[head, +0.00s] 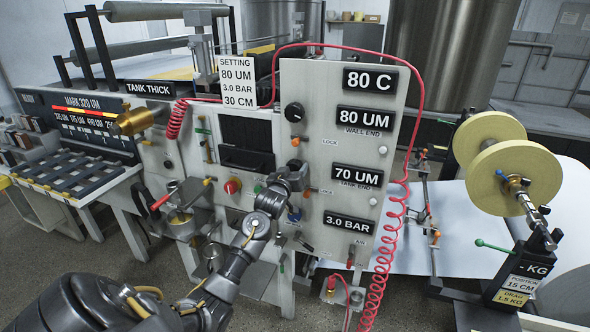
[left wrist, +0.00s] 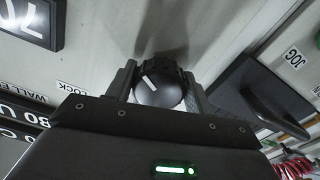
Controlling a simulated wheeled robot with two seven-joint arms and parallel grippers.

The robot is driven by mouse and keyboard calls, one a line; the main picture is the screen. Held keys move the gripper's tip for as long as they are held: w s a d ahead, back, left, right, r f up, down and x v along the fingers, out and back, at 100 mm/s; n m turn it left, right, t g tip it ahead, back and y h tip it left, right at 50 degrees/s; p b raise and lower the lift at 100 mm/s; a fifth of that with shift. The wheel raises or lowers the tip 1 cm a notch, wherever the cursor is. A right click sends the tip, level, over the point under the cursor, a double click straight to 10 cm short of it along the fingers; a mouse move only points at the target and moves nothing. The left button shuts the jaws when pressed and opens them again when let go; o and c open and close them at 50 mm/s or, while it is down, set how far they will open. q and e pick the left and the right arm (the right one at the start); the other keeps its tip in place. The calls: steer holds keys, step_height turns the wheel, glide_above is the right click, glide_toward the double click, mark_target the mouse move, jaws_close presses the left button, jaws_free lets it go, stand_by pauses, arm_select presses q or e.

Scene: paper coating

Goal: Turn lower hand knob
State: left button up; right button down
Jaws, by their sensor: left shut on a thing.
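The lower hand knob (left wrist: 160,90) is round and black with a white mark, and sits on the pale panel beside the 70 UM tank end display (head: 357,176). In the left wrist view it lies between the two fingers of my left gripper (left wrist: 160,88), which is shut on it. In the head view my left gripper (head: 293,176) is at the panel and hides most of the knob. The upper black knob (head: 294,112) is free, beside the 80 UM wall end display (head: 366,118). My right gripper is not in view.
A coiled red air hose (head: 378,270) hangs at the panel's right edge. A red knob (head: 232,186) and small levers sit left of my gripper. A black handle block (left wrist: 262,95) is close to the gripper in the left wrist view. Yellow reels (head: 512,175) stand at right.

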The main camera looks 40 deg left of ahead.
arm_select(q)
steer(key=m+p, duration=0.1)
steer(key=m, duration=0.4)
steer(key=shift+m, duration=0.3)
stand_by(0.5)
steer(key=o, duration=1)
steer(key=shift+s, duration=0.15)
steer(key=shift+b+v, duration=1.15)
steer(key=shift+v, duration=4.15)
